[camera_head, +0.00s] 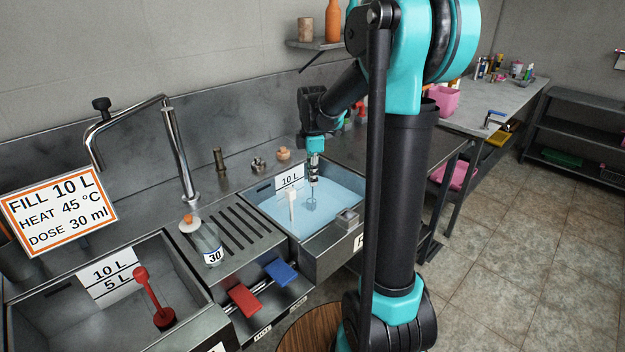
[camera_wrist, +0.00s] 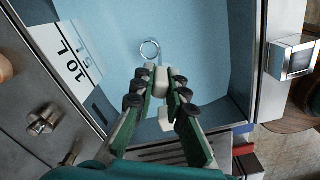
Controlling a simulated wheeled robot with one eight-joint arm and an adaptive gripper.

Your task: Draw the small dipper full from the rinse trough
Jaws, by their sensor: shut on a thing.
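The rinse trough (camera_head: 262,221) holds pale blue water (camera_head: 338,190) and has a 10 L plate on its back wall. My gripper (camera_head: 314,166) is above the water, pointing down. It is shut on the handle of the small dipper (camera_head: 311,204), whose clear cup hangs at or in the water. In the wrist view the cup's round rim (camera_wrist: 150,49) shows just beyond my fingertips (camera_wrist: 158,95). The water (camera_wrist: 200,30) lies around it. I cannot tell how full the cup is. The fingers partly hide the handle.
A metal box (camera_head: 347,218) sits at the front right rim. To the left are a slotted drainer, a bottle marked 30 (camera_head: 208,245), and a sink with a red-handled plunger (camera_head: 152,298). Red and blue pedals are below.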

